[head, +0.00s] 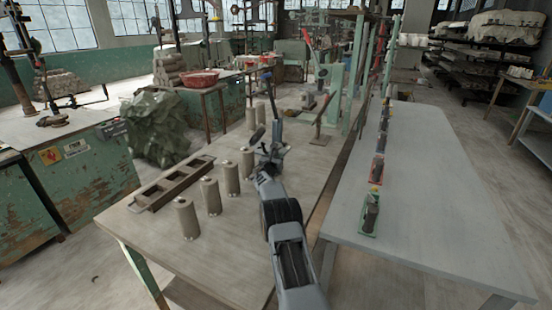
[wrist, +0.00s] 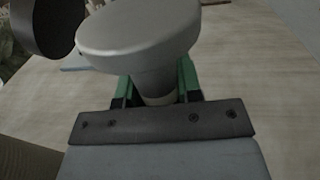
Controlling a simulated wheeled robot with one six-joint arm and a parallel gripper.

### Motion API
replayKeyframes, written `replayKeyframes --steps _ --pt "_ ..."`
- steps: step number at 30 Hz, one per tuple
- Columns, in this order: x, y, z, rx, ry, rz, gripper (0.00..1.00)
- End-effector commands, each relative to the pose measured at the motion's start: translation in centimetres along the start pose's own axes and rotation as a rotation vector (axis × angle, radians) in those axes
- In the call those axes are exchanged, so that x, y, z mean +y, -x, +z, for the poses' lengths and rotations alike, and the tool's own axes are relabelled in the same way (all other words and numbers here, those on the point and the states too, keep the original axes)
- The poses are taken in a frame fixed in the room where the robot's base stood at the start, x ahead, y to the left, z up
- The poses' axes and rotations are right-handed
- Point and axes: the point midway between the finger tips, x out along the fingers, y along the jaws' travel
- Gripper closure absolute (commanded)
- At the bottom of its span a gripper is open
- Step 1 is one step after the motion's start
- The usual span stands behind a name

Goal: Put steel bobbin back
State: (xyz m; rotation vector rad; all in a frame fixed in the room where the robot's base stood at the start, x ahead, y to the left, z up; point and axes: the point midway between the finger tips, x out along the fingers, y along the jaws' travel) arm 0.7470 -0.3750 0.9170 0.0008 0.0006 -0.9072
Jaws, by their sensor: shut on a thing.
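My gripper (head: 268,150) is over the wooden table, near the row of tan cylinders. In the wrist view its green-edged fingers (wrist: 157,92) are shut on the steel bobbin (wrist: 138,35). The bobbin is smooth grey metal, with a wide round flange and a narrower body below it. Its lower part is hidden between the fingers. A dark oval shape (head: 258,135) shows beside the gripper in the head view; I cannot tell whether it is part of the bobbin. A dark frame with open compartments (head: 152,205) lies on the table at the left.
Several tan cylinders (head: 187,218) stand upright in a row on the wooden table (head: 225,262), close to my arm. A grey table (head: 440,220) at the right carries a row of small items on coloured bases (head: 371,213); its right side is clear. Green sheeting (head: 155,125) is heaped behind.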

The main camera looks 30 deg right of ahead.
Motion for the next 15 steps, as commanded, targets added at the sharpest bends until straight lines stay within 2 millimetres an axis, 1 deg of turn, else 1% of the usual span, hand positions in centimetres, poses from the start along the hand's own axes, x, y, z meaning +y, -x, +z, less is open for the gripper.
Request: replayKeyframes --steps 6,12,13,15 --pt "-0.01 -0.02 0.2 -0.003 -0.001 -0.001 1.0" --pt "-0.01 -0.02 -0.25 -0.003 -0.001 -0.001 1.0" --pt "-0.01 0.0 -0.24 -0.001 0.0 0.0 0.65" --pt "-0.02 -0.01 -0.21 0.0 0.0 0.0 0.58"
